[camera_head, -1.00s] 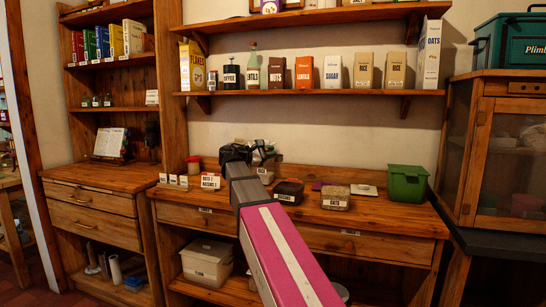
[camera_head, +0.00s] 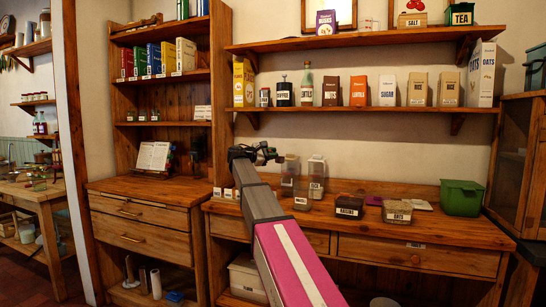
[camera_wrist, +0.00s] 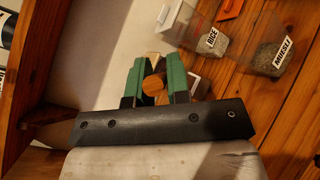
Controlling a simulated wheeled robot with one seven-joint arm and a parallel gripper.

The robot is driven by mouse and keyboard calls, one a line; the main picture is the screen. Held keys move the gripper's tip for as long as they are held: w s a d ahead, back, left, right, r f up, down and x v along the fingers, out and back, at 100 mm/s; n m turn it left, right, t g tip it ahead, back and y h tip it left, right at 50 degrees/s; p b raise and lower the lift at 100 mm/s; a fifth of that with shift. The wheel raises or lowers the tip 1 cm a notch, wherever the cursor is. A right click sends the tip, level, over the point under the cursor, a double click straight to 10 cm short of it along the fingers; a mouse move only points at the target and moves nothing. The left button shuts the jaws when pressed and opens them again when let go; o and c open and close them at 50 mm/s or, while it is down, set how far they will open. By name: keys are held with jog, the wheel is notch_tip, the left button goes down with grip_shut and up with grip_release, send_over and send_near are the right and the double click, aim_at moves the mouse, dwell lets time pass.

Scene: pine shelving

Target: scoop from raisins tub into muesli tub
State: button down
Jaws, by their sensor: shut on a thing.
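My gripper (camera_head: 256,153) is raised over the left part of the pine counter in the head view. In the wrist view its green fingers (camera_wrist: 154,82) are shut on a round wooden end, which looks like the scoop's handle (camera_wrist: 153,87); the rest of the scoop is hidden. The raisins tub (camera_head: 348,207) is a low dark-filled tub on the counter, to the right of my gripper. The muesli tub (camera_wrist: 272,54) is clear, partly filled and labelled in the wrist view, to the right of my fingers. In the head view I cannot tell which clear tub it is.
The rice tub (camera_wrist: 206,42) is beside the muesli tub. The oats tub (camera_head: 397,213) and a green bin (camera_head: 461,197) stand right of the raisins. A shelf of packets (camera_head: 358,108) runs above the counter. A bookcase (camera_head: 160,80) stands at the left.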

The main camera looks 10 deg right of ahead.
jog(key=s+d+f+m+y, duration=0.1)
jog(key=s+d+m+y, duration=0.1)
jog(key=s+d+m, duration=0.1)
jog(key=shift+s+d, duration=0.65)
jog(key=shift+d, duration=0.45)
jog(key=shift+f, duration=0.2)
jog(key=shift+s+d+f+m+y, duration=0.15)
jog(key=shift+f+m+y, duration=0.15)
jog(key=shift+f, duration=0.3)
jog(key=shift+s+d+f+m+y, duration=0.2)
jog(key=shift+f+m+y, duration=0.1)
jog(key=shift+f, duration=0.35)
jog(key=shift+s+d+f+m+y, duration=0.1)
jog(key=shift+d+f+m+y, duration=0.15)
jog(key=shift+f, duration=0.35)
jog(key=shift+a, duration=0.1)
jog(key=shift+f, duration=0.1)
jog(key=shift+s+d+f+m+t+y, duration=0.2)
jog(key=shift+s+d+f+m+y, duration=0.15)
jog(key=shift+d+f+m+y, duration=0.15)
jog(key=shift+s+d+f+m+t+y, duration=0.2)
jog(key=shift+s+d+f+m+y, duration=0.2)
jog(key=shift+f, duration=0.2)
jog(key=shift+s+d+f+m+t+y, duration=0.45)
jog(key=shift+f+m+y, duration=0.2)
jog(key=shift+y, duration=0.2)
